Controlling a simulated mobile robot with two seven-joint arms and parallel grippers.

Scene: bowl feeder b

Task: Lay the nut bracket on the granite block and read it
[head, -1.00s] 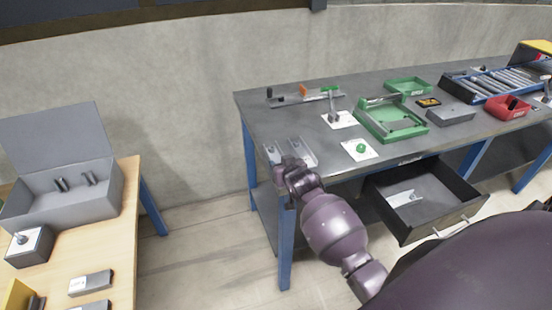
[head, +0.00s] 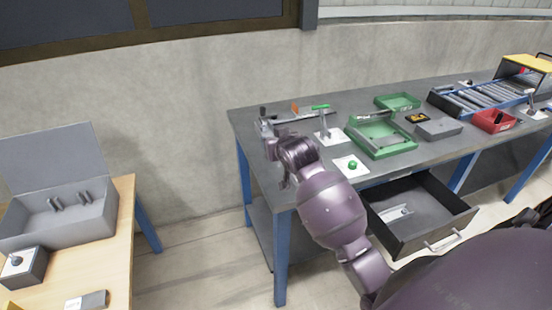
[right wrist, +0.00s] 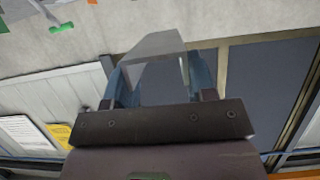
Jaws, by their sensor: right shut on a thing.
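My right gripper (right wrist: 155,95) is shut on a grey angled metal piece (right wrist: 155,45), which stands out beyond its blue fingers in the right wrist view. It looks like a bracket; I cannot make out a nut on it. In the head view this gripper (head: 268,132) is over the left end of the grey bench (head: 240,120), partly hidden by my wrist. A plain grey block (head: 438,128), possibly the granite block, lies on the bench right of the green fixture. A pale bracket (head: 397,214) lies in the open drawer. My left gripper is not in view.
The open drawer (head: 430,228) juts from the bench front. On the bench are a green fixture (head: 378,150), a green tray (head: 397,102), a clamp (head: 326,130), a green button (head: 352,165), a red bin (head: 494,121) and rollers (head: 470,98). An open grey box (head: 50,230) stands on the left table.

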